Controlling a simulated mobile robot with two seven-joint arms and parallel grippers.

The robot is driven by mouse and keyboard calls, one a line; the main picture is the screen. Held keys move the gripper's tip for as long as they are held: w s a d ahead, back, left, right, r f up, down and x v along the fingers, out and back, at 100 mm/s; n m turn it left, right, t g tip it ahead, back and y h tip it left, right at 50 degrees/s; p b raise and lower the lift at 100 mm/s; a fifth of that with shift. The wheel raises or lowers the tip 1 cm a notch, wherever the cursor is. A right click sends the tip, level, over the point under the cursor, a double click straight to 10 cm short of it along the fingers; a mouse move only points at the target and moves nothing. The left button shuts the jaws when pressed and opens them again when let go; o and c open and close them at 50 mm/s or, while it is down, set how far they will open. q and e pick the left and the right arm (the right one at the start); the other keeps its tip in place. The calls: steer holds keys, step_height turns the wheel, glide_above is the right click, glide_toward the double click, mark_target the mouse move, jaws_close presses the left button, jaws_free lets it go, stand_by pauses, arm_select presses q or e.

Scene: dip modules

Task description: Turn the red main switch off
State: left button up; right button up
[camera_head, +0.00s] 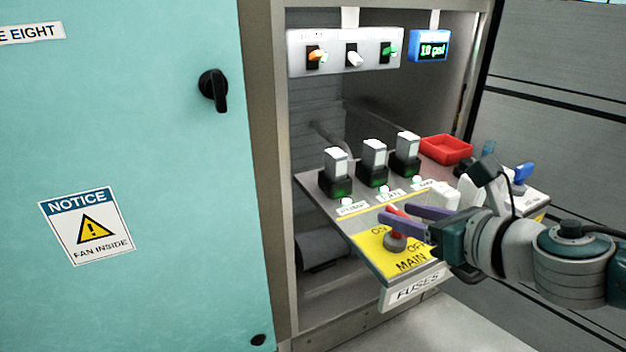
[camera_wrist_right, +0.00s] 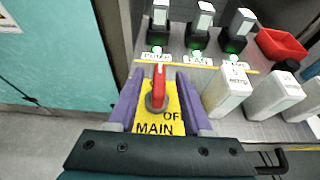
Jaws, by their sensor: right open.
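The red main switch (camera_head: 395,241) is a rotary knob on a yellow plate (camera_head: 408,263) marked ON, OFF and MAIN, at the front of the sloping panel. In the right wrist view, its red handle (camera_wrist_right: 159,78) points away from me, towards the modules. My right gripper (camera_head: 394,213) is open. Its two purple fingers stand either side of the red handle in the wrist view (camera_wrist_right: 158,75), with gaps visible. The fingers and hand hide part of the switch and the lettering. My left gripper is not in view.
Several black modules with green lights (camera_head: 374,165) stand behind the switch. White blocks (camera_wrist_right: 227,92) stand close to the right finger. A red tray (camera_head: 446,149) is further back. A teal cabinet door (camera_head: 150,180) fills the left. A toggle panel (camera_head: 345,52) hangs above.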

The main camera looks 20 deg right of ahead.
steer(key=shift+w+a+f, duration=0.1)
steer(key=shift+w+f, duration=0.2)
steer(key=shift+w, duration=0.35)
jaws_close()
